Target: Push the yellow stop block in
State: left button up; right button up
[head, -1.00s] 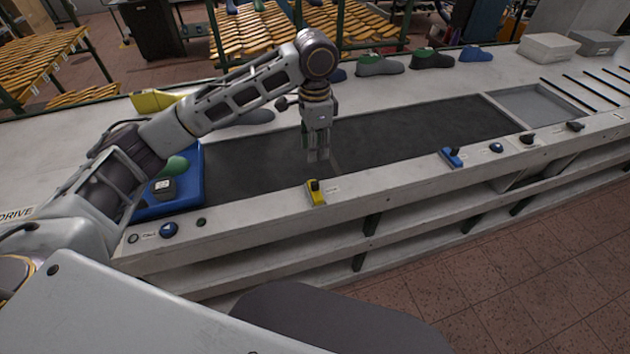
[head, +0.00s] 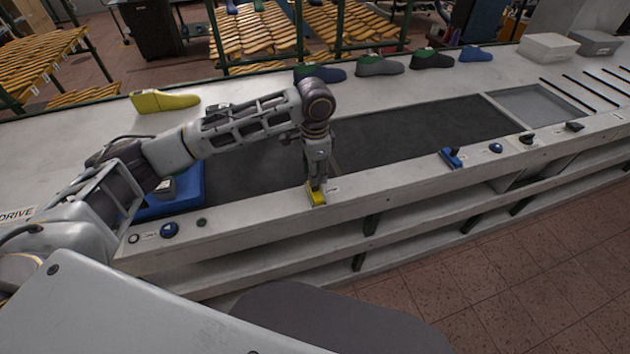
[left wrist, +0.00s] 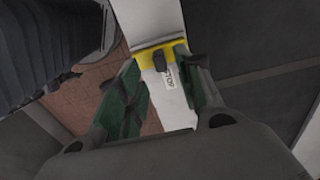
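The yellow stop block (head: 315,199) sits on the front rail of the bench, at the near edge of the dark belt. My left gripper (head: 318,185) points down right over it and partly covers it. In the left wrist view, the yellow block (left wrist: 150,47) with its black knob (left wrist: 160,60) lies ahead, near the fingertips. The green-padded fingers of the left gripper (left wrist: 160,72) are spread apart with a gap between them; I cannot tell whether they touch the block. My right gripper is not in view.
The dark belt (head: 420,130) runs along the bench. A blue tray (head: 190,190) lies at its left end, and a blue stop block (head: 451,157) sits further right on the rail. A yellow last (head: 165,101) and several other lasts stand along the back.

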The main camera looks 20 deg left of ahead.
aim_at(315, 189)
pick_arm(q)
jog(key=shift+f, duration=2.25)
grip_shut()
